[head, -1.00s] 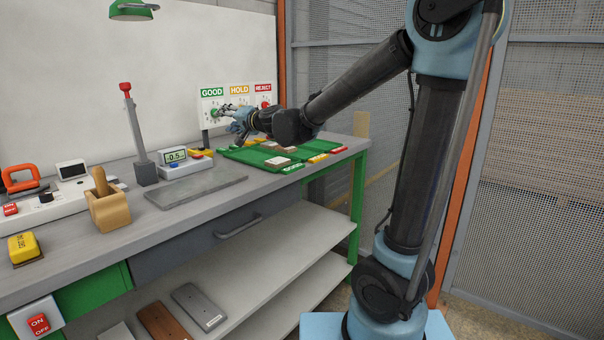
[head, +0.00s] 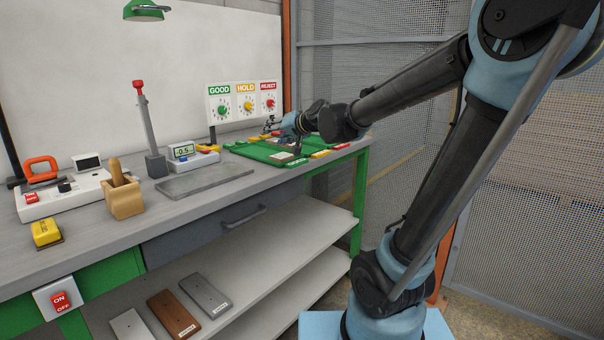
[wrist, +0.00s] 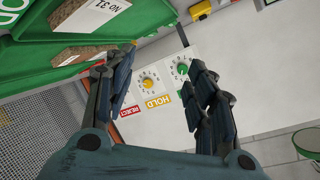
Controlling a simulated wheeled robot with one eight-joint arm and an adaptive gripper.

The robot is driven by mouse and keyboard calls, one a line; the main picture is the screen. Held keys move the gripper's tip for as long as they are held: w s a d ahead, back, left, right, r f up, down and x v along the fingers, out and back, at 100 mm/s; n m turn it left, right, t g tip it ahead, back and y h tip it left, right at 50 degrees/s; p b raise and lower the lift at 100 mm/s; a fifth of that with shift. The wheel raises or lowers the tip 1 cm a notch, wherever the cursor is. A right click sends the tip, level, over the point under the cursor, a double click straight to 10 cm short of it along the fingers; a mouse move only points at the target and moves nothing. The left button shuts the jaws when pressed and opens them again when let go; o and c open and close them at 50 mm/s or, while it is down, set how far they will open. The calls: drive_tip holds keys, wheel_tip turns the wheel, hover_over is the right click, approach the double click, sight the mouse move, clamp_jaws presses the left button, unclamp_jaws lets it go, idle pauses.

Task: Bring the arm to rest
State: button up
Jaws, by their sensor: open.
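My gripper (head: 272,124) is at the far right end of the bench, in front of the sign board and above the green tray (head: 240,151). In the wrist view my gripper (wrist: 165,75) has its two fingers wide apart with nothing between them. Past the fingers, the board with dials labelled GOOD, HOLD and REJECT (wrist: 150,82) shows rotated. The green tray (wrist: 60,62) fills the upper left there, with a labelled board (wrist: 90,14) in it. In the head view my arm hides part of the tray.
On the bench (head: 90,230) stand a lever (head: 146,130), a small display (head: 184,151), a grey plate (head: 205,180), a wooden block with a handle (head: 123,198) and a yellow block (head: 46,233). Several bars lie on the lower shelf (head: 285,240). A mesh fence (head: 550,200) stands at the right.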

drive_tip(key=s+d+f+g+h, duration=0.1)
drive_tip(key=s+d+f+h, duration=0.3)
drive_tip(key=d, duration=0.5)
drive_tip(key=s+d+f+g+h, duration=0.1)
drive_tip(key=s+d+f+h, duration=0.1)
drive_tip(key=s+d+f, duration=0.6)
drive_tip(key=s+d+f+g+h, duration=0.1)
drive_tip(key=s+d+f+h, duration=0.15)
drive_tip(key=d, duration=0.85)
drive_tip(key=s+f+g, duration=0.5)
drive_tip(key=s+f, duration=0.5)
drive_tip(key=s, duration=0.6)
drive_tip(key=shift+f+h, duration=0.4)
drive_tip(key=shift+h, duration=0.05)
drive_tip(key=shift+w, duration=0.15)
drive_tip(key=shift+w+f, duration=0.2)
drive_tip(key=shift+w, duration=0.15)
